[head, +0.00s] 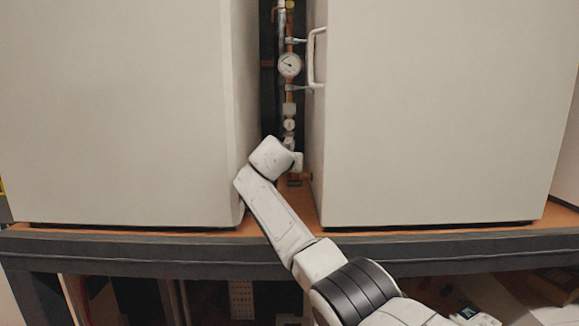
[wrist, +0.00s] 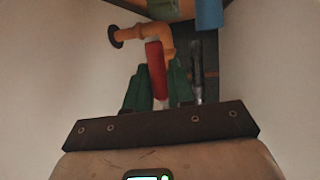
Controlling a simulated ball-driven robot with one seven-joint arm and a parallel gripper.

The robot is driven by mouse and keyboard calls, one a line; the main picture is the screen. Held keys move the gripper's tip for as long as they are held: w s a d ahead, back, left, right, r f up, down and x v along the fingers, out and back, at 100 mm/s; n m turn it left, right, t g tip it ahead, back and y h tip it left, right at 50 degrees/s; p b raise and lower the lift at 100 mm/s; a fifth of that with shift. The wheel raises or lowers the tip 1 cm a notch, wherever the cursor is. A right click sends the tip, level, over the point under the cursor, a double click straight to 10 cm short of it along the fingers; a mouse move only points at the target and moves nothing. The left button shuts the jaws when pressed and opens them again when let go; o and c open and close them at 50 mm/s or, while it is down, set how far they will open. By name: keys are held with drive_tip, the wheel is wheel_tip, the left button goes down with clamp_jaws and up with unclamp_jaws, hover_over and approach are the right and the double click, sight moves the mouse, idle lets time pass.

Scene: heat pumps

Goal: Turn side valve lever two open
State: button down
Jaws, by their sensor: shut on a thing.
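A red lever (wrist: 155,65) stands nearly upright in the wrist view, just below a copper pipe elbow (wrist: 158,32). I take it for the side valve lever. My gripper (wrist: 160,82) has its green fingers on either side of the lever's lower part and is shut on it. In the head view my arm's white wrist reaches into the gap between two large cabinets, and the lever and fingers are hidden there.
The left cabinet (head: 120,110) and right cabinet (head: 430,110) leave a narrow gap. A pressure gauge (head: 290,65) and pipework stand in it above my wrist. The right cabinet has a white handle (head: 311,58). A blue part (wrist: 208,14) hangs near the lever. The bench edge (head: 150,245) runs below.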

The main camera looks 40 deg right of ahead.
drive_tip(key=c, duration=1.1)
unclamp_jaws()
drive_tip(key=b+v, duration=0.3)
drive_tip(key=v, duration=0.7)
drive_tip(key=shift+s+a+r, duration=0.1)
drive_tip(key=shift+s+a, duration=0.15)
drive_tip(key=c, duration=0.3)
